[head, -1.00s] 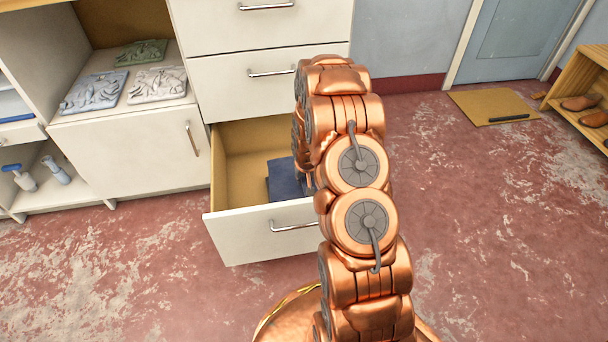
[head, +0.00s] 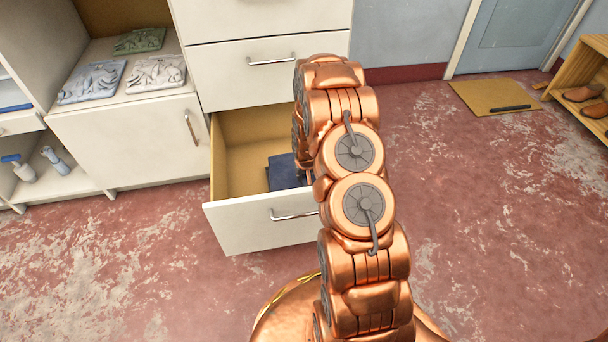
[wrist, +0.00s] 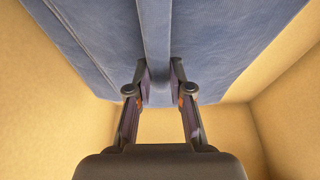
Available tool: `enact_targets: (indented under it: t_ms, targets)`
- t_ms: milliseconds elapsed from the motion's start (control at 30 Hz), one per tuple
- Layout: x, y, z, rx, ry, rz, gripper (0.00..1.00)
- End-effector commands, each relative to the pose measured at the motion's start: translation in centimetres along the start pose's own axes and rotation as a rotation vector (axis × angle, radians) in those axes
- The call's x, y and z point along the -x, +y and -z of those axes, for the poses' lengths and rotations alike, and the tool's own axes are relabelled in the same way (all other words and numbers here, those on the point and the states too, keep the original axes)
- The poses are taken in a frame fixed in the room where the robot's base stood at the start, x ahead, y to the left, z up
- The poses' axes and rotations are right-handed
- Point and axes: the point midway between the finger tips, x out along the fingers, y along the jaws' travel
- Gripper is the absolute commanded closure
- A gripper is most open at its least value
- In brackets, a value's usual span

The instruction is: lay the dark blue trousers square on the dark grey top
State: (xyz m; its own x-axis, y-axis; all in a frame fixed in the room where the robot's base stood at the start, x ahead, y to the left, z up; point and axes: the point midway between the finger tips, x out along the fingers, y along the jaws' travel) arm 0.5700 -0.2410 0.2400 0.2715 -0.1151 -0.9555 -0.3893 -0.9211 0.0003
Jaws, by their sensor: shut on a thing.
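The dark blue trousers (head: 284,170) lie as a folded bundle in the open lower drawer (head: 258,229), partly hidden by my arm in the head view. In the wrist view the blue cloth (wrist: 225,40) fills the upper part, with a raised fold running down its middle. My gripper (wrist: 159,72) is shut on this fold at the cloth's near edge, one finger on each side. In the head view my gripper is hidden behind my arm. I see no dark grey top in either view.
The drawer's tan walls (wrist: 285,110) stand close around the cloth. A yellow mat (head: 495,97) and a shoe rack (head: 572,78) are at right. The red floor (head: 500,230) is mostly clear.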

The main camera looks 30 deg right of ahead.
Motion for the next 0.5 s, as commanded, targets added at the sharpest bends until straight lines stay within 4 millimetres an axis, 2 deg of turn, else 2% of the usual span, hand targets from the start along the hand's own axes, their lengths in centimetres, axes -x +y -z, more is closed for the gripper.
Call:
enact_targets:
  t_ms: [400,433,500]
  targets:
    - [-0.43,0.01,-0.07,0.0,0.001,0.0,1.0]
    - [-0.41,0.01,-0.05,0.0,0.002,0.0,0.77]
    - [-0.41,0.01,-0.06,0.0,0.001,0.0,0.69]
